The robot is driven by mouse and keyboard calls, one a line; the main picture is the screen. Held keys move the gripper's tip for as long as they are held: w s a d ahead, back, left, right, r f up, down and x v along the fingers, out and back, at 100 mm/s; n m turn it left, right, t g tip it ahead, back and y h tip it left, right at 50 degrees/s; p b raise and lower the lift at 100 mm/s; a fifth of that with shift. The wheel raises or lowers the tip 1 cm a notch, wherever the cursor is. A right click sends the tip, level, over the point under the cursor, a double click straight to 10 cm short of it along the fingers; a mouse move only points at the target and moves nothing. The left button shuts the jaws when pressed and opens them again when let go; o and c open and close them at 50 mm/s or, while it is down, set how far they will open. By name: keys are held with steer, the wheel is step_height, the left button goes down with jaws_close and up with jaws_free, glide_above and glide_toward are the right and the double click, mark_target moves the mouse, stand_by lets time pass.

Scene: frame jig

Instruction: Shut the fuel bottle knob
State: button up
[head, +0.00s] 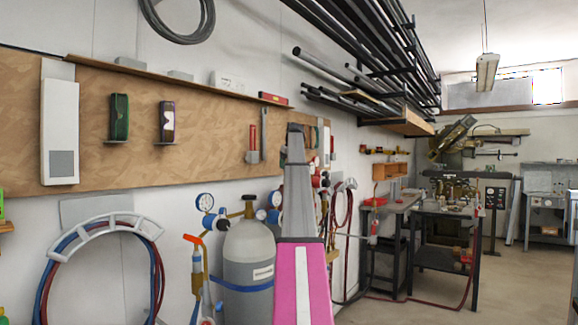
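A grey gas bottle (248,252) stands against the wall left of the middle, with a brass valve and knob (249,206) on top and a blue strap around it. Blue-rimmed gauges (205,202) sit beside its valve. Red-rimmed gauges (318,180) show just right of my pink and grey arm, which hides most of what stands behind it. That may be the fuel bottle's fitting, but its bottle and knob cannot be made out. My gripper's fingers do not show.
A hose holder (104,240) with red and blue hoses hangs at lower left. An orange-handled torch (196,265) is beside the bottle. Work tables (440,214) stand at right, with a red hose trailing onto the floor. The floor (510,290) at lower right is clear.

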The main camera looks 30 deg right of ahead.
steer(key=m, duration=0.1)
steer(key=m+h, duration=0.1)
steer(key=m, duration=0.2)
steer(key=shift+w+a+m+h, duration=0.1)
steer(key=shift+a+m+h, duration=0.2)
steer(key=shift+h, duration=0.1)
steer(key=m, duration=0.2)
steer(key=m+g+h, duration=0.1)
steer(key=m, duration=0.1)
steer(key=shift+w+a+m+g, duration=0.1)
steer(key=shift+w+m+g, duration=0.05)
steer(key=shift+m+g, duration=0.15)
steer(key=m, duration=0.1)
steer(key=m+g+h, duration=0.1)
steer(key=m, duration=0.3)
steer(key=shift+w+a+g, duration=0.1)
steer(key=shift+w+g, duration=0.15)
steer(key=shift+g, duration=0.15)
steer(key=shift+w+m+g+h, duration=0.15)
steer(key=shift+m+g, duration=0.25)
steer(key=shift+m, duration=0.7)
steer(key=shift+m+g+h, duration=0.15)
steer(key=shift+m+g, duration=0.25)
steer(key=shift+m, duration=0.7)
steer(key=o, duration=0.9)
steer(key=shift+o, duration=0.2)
